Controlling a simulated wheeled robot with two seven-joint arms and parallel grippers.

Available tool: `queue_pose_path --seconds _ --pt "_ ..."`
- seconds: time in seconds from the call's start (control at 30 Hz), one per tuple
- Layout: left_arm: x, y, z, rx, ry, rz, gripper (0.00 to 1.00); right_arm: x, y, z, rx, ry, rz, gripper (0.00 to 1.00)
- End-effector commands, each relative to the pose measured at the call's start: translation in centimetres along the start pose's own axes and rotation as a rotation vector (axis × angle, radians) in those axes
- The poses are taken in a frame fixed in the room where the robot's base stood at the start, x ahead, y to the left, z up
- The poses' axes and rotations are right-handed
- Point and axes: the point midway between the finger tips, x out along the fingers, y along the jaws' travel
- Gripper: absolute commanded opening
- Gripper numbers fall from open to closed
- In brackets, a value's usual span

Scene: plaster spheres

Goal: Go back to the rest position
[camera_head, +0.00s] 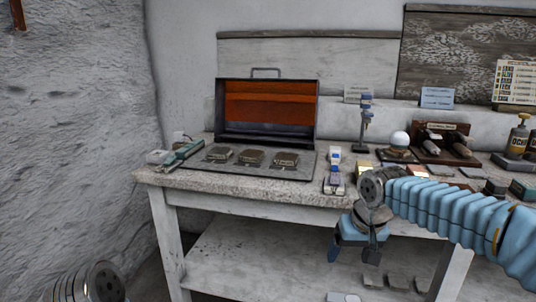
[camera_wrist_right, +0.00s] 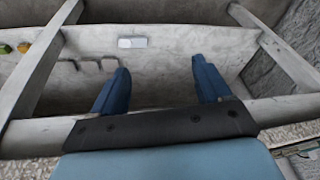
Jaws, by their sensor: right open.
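My right gripper (camera_head: 357,248) hangs in front of the table's front edge, pointing down, with my blue sleeved arm coming in from the right. In the right wrist view its two blue fingers (camera_wrist_right: 158,92) are spread wide with nothing between them. Beyond them that view shows the lower shelf and the table's legs. At the lower left of the head view a grey rounded part of my left arm shows; the left gripper's fingers are not visible.
The stone-topped table (camera_head: 310,192) carries an open case (camera_head: 268,112), a tray with several dark blocks, a white sphere (camera_head: 400,139) on a stand, and bottles (camera_head: 519,135) at right. The lower shelf (camera_head: 260,262) holds several small blocks. A rough wall (camera_head: 75,140) stands at left.

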Motion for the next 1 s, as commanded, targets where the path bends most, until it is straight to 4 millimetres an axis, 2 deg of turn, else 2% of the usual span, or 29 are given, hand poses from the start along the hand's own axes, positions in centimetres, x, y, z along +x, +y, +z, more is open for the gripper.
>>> queue_pose_path --seconds 0.03,0.13,0.2,0.27,0.3,0.37,0.4,0.43,0.5,0.6,0.67,1.0 --pt "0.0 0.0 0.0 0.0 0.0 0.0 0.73 4.3 -0.7 0.8 -0.015 -0.039 -0.03 0.77" --pt "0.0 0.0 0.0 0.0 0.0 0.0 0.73 12.7 -2.2 3.4 -0.029 -0.086 -0.109 0.77" --pt "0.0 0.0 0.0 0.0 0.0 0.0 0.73 18.2 -3.2 6.1 -0.021 -0.117 -0.164 0.77" --pt "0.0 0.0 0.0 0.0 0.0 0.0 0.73 22.6 -3.9 9.2 -0.003 -0.143 -0.206 0.77" --pt "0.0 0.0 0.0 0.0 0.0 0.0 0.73 25.2 -4.3 11.5 0.013 -0.157 -0.231 0.77" --pt "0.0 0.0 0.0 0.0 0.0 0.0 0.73 28.6 -4.7 15.3 0.045 -0.178 -0.261 0.77" --pt "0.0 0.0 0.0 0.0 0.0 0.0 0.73 30.5 -4.9 17.9 0.069 -0.19 -0.274 0.77" --pt "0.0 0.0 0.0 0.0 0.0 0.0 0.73 31.7 -5.0 19.9 0.088 -0.198 -0.28 0.77" --pt "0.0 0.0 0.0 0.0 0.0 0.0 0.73 33.8 -5.1 24.2 0.127 -0.215 -0.285 0.77" --pt "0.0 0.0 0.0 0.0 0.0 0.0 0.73 35.2 -5.0 29.0 0.172 -0.231 -0.275 0.77" --pt "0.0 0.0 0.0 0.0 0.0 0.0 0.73 35.5 -4.9 31.0 0.187 -0.235 -0.267 0.77" --pt "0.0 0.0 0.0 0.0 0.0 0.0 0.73 35.6 -4.9 31.3 0.189 -0.236 -0.266 0.77"
